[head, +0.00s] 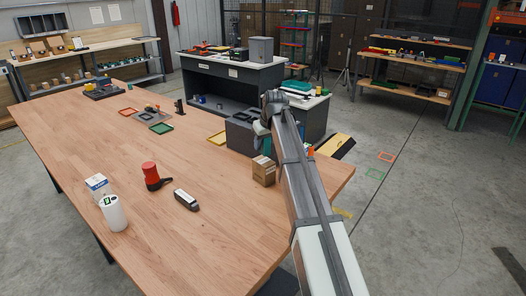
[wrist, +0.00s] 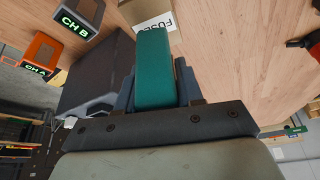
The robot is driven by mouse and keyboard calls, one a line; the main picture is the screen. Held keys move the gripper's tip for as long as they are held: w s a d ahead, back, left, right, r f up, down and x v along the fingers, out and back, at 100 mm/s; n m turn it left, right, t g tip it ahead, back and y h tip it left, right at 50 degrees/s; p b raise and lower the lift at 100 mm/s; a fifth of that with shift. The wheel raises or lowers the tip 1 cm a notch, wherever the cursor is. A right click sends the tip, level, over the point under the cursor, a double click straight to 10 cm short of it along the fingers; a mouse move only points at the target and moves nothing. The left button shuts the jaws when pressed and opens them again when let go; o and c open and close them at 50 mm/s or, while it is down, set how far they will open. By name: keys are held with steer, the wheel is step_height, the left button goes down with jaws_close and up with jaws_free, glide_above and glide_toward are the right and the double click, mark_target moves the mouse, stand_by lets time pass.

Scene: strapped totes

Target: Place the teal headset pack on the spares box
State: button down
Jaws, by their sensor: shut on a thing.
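My gripper (wrist: 155,92) is shut on the teal headset pack (wrist: 153,68), which stands out between the fingers in the wrist view. In the head view my arm hides most of the gripper and pack, over the table's right side. A dark grey box (head: 240,137) stands close by; it also shows left of the pack in the wrist view (wrist: 98,72). A small cardboard box (head: 263,172) stands nearer; its lettered face shows beyond the pack in the wrist view (wrist: 146,12). I cannot read a spares label on either box.
An orange CH A unit (wrist: 41,51) and a dark CH B unit (wrist: 74,19) are near the grey box. A red-topped item (head: 150,174), a black handheld device (head: 186,200) and a white cylinder (head: 113,213) stand left on the wooden table (head: 215,248). The front middle is clear.

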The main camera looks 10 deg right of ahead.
mark_target(263, 150)
steer(key=shift+f, duration=1.65)
steer(key=shift+f, duration=0.15)
steer(key=c, duration=0.7)
jaws_free()
steer(key=v, duration=1.2)
steer(key=shift+o, duration=0.4)
